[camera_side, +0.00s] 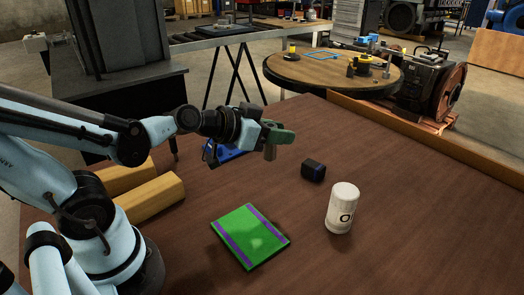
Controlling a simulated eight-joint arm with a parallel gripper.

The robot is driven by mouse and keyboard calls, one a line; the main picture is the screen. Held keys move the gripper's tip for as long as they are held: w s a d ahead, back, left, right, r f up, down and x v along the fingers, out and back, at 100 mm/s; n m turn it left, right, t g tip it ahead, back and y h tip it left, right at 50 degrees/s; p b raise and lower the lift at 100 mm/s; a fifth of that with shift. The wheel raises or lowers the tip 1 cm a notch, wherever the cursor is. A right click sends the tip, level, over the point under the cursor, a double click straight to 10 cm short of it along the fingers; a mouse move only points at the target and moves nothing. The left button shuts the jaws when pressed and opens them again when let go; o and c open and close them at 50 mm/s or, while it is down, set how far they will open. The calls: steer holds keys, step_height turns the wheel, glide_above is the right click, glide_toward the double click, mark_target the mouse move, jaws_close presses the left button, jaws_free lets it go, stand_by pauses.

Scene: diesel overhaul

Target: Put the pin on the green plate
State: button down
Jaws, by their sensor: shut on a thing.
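The pin (270,153) is a small tan cylinder. It hangs upright from my gripper (277,135), which is shut on it above the brown table. The green plate (238,243) lies flat at the front middle of the table, with a purple stripe along two of its sides. My gripper and the pin are behind the plate and a little to its right, apart from it. The pin's upper end is hidden by the gripper fingers.
A white can (342,208) stands right of the plate. A small dark box (314,171) lies behind the can. A blue object (230,151) is partly hidden behind my gripper. Yellow blocks (150,197) lie at left. The table's right side (430,220) is clear.

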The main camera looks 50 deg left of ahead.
steer(key=w+d+f+m+g+h, duration=0.3)
steer(key=w+d+m+g+h, duration=0.2)
steer(key=w+m+h, duration=0.4)
steer(key=m+g+h, duration=0.2)
steer(key=m+g, duration=0.2)
steer(key=g, duration=0.1)
glide_above(318, 195)
steer(key=shift+f, duration=5.6)
steer(key=c, duration=0.8)
jaws_free()
steer(key=shift+f, duration=0.15)
